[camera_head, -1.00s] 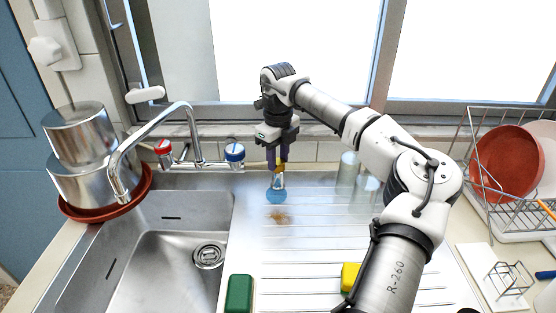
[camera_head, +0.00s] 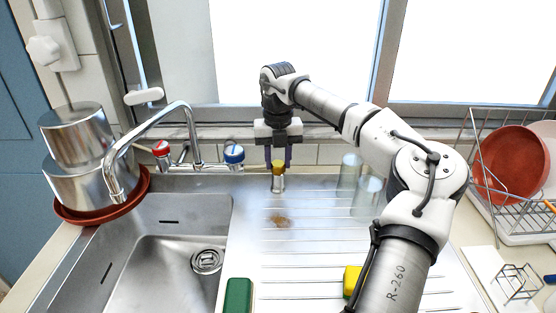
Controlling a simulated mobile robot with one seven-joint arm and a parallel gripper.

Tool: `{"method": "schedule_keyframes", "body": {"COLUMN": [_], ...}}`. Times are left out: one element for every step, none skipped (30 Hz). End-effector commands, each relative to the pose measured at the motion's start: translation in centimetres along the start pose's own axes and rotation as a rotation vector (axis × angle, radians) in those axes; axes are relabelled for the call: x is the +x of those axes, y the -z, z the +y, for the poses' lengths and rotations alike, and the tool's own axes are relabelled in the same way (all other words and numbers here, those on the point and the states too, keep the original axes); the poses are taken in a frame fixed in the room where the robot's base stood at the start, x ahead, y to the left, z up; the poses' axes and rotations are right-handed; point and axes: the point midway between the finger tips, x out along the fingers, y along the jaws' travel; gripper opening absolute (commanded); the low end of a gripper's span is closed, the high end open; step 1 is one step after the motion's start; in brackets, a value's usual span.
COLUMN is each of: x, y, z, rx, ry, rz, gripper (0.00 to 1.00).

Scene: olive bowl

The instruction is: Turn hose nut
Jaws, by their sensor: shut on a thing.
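A brass-coloured hose nut (camera_head: 278,166) sits on top of a short upright metal fitting (camera_head: 278,184) at the back of the ribbed drainer. My gripper (camera_head: 278,163) points straight down from above. Its two dark fingers stand to the left and right of the nut and are shut on it. The nut's faces where the fingers meet it are partly hidden and small.
The tap (camera_head: 183,125) with its red knob (camera_head: 161,148) and blue knob (camera_head: 234,153) is to the left. Clear glasses (camera_head: 350,172) stand to the right. A green block (camera_head: 238,296) and yellow sponge (camera_head: 352,279) lie in front.

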Motion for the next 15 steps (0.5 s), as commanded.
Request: {"method": "schedule_keyframes", "body": {"x": [-0.01, -0.02, -0.03, -0.03, -0.03, -0.04, -0.04, -0.04, -0.05, -0.05, -0.05, -0.05, -0.05, -0.05, -0.04], "y": [0.01, 0.01, 0.01, 0.02, 0.02, 0.02, 0.02, 0.02, 0.02, 0.02, 0.02, 0.02, 0.02, 0.02, 0.02], "z": [-0.03, -0.03, -0.03, -0.03, -0.02, -0.02, -0.02, -0.02, -0.02, -0.02, -0.02, -0.02, -0.02, -0.02, -0.02], "rx": [0.01, 0.015, 0.021, 0.024, 0.027, 0.03, 0.031, 0.032, 0.032, 0.032, 0.032, 0.032, 0.032, 0.031, 0.031], "ry": [0.001, 0.001, 0.001, 0.001, 0.001, 0.0, 0.0, 0.0, 0.0, 0.0, 0.0, 0.0, 0.0, 0.0, 0.0], "rz": [0.001, 0.001, 0.001, 0.001, 0.001, 0.001, 0.001, 0.001, 0.001, 0.001, 0.001, 0.001, 0.001, 0.001, 0.001], "gripper": [0.11, 0.11, 0.11, 0.11, 0.11, 0.11, 0.11, 0.11, 0.11, 0.11, 0.11, 0.11, 0.11, 0.11, 0.11]}}
